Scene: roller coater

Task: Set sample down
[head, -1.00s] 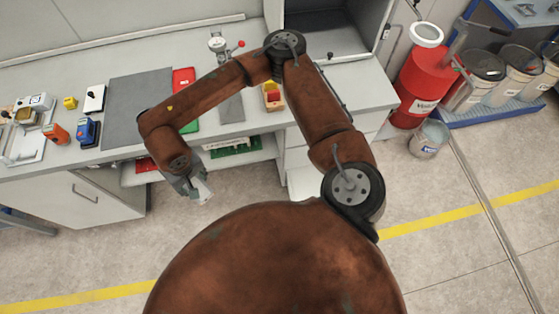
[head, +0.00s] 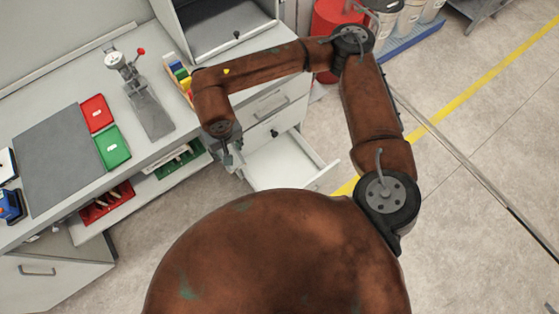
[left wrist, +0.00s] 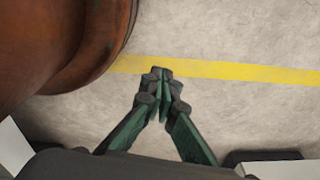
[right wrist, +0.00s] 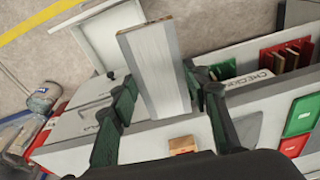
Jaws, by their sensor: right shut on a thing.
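The sample, a flat light-grey panel (right wrist: 158,75), is held between the fingers of my right gripper (right wrist: 160,88) in the right wrist view. In the head view my right gripper (head: 232,160) hangs in front of the bench, beside an open white drawer (head: 290,160); the sample is hard to make out there. The drawer also shows beyond the panel in the right wrist view (right wrist: 92,28). My left gripper (left wrist: 162,80) points over bare floor in the left wrist view, its fingertips together and nothing seen between them. It is outside the head view.
The bench top carries a grey mat (head: 70,160), a red tray (head: 97,113), a green tray (head: 113,148) and a lever device (head: 138,92). A shelf below holds a red bin (head: 106,203) and a green bin (head: 180,160). A red drum (head: 335,25) stands behind.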

